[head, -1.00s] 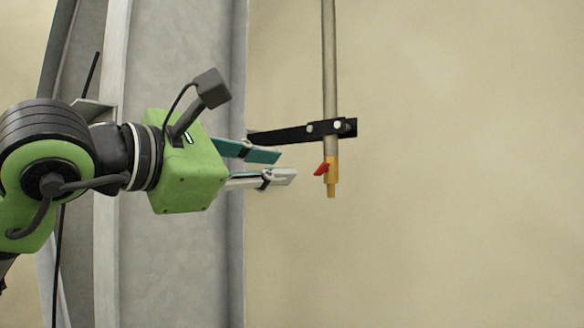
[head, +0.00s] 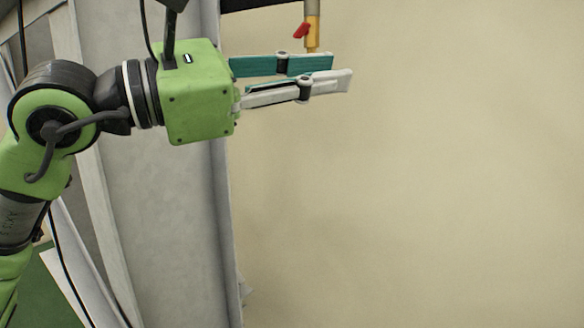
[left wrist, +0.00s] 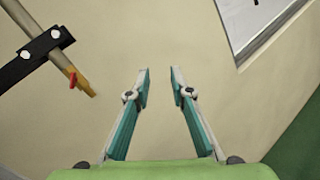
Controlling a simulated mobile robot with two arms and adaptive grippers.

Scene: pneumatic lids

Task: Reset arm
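My left gripper (head: 341,69) extends from the left in the head view, with teal and white fingers. In the left wrist view its fingers (left wrist: 158,70) stand apart with nothing between them. A brass valve end (head: 313,35) with a red lever (head: 301,31) hangs at the top of the head view, above and apart from the fingers. In the left wrist view the brass end (left wrist: 84,86) and red lever (left wrist: 72,78) are left of the fingers, apart from them. My right gripper is not in view.
A grey steel column (head: 150,215) stands behind my left arm. A black bracket (left wrist: 30,58) holds the pipe (left wrist: 15,38). A pale framed panel (left wrist: 255,22) is at upper right in the wrist view. Green floor (left wrist: 297,145) shows at right. The beige wall area (head: 430,200) is clear.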

